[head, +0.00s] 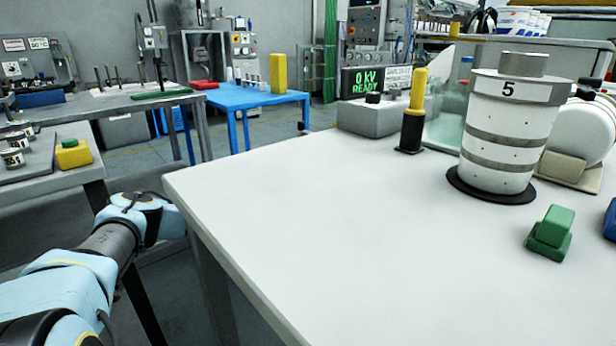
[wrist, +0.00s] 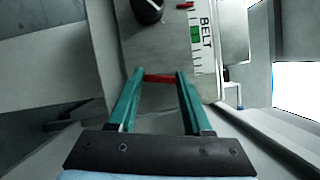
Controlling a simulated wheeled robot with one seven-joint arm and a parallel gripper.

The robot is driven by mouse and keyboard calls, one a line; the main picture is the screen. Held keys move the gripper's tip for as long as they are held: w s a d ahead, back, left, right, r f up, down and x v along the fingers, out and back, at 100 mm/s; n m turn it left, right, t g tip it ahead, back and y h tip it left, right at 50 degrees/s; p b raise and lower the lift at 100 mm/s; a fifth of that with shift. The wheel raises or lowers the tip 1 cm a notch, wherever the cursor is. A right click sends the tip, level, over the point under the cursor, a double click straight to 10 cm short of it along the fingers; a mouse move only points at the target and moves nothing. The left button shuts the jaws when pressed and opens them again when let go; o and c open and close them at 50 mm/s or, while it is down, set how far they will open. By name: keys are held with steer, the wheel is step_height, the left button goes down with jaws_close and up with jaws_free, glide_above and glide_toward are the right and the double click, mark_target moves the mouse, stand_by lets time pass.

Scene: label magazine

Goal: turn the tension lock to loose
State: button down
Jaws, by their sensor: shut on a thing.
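In the wrist view my gripper (wrist: 160,80) has its two teal fingers on either side of a small red bar (wrist: 158,77), and it is shut on it. The bar lies across the picture at the lower edge of a grey panel (wrist: 165,45). It looks like the handle of the tension lock; its lock markings cannot be read. The panel carries a BELT scale with a green block (wrist: 195,34). In the head view my arm reaches down at the left, and my gripper and the lock are out of sight.
A black round knob (wrist: 148,10) and a small red piece (wrist: 185,5) sit higher on the panel. In the head view a white table (head: 350,220) stands right of my arm, bearing a ringed white cylinder marked 5 (head: 508,125) and a green block (head: 550,232).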

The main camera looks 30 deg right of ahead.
steer(key=shift+n+p, duration=0.3)
steer(key=shift+c, duration=1.6)
jaws_free()
steer(key=r+p+v, duration=0.1)
steer(key=v, duration=0.9)
steer(key=shift+s+a+f, duration=0.3)
steer(key=shift+a+f, duration=0.05)
steer(key=shift+f, duration=0.1)
